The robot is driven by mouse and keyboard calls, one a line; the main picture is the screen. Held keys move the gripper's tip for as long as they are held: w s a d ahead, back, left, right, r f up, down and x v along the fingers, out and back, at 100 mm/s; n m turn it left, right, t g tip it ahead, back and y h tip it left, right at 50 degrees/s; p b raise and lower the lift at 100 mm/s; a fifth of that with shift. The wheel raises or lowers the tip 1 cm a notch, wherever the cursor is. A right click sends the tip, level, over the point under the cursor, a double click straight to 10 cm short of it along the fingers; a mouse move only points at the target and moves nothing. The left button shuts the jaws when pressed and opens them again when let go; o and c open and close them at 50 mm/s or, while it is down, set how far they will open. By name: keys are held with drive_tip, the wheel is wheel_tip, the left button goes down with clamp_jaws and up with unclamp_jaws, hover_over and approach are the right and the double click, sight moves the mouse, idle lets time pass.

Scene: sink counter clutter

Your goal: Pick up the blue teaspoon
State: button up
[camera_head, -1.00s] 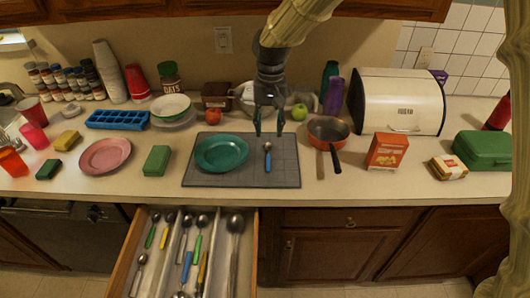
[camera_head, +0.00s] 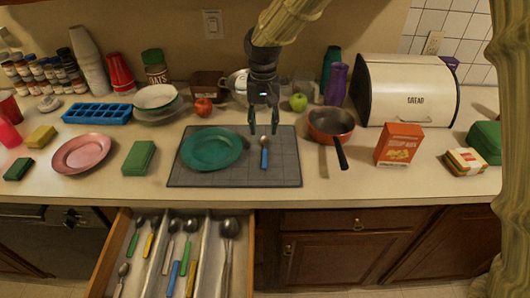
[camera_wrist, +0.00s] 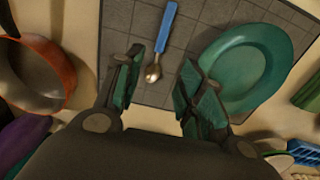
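A teaspoon with a blue handle (camera_head: 264,158) lies on the grey mat (camera_head: 235,179), just right of the teal plate (camera_head: 212,148). Its metal bowl points to the back. In the wrist view the blue teaspoon (camera_wrist: 165,32) shows whole, its bowl just ahead of the gap between my fingers. My gripper (camera_head: 264,130) is open and empty, pointing down above the mat close to the spoon's bowl end. The open fingers also show in the wrist view (camera_wrist: 160,95). I see no contact with the spoon. Another blue-handled spoon (camera_head: 170,281) lies in the open drawer.
An orange pan (camera_head: 331,122) stands right of the mat, its handle toward the front. A green apple (camera_head: 298,102), a purple bottle (camera_head: 336,84) and a red apple (camera_head: 203,107) stand behind. The open drawer (camera_head: 204,268) below holds several utensils. An orange box (camera_head: 399,145) stands at right.

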sight(264, 151)
wheel_tip(264, 151, down, 3)
drive_tip(key=shift+f, duration=0.1)
drive_tip(key=shift+s+f+p, duration=0.2)
drive_tip(key=shift+f+p, duration=0.3)
drive_tip(key=shift+f, duration=0.15)
drive_tip(key=shift+s+d+f+p, duration=0.1)
drive_tip(key=shift+f+p, duration=0.5)
drive_tip(key=shift+f, duration=1.5)
clamp_jaws()
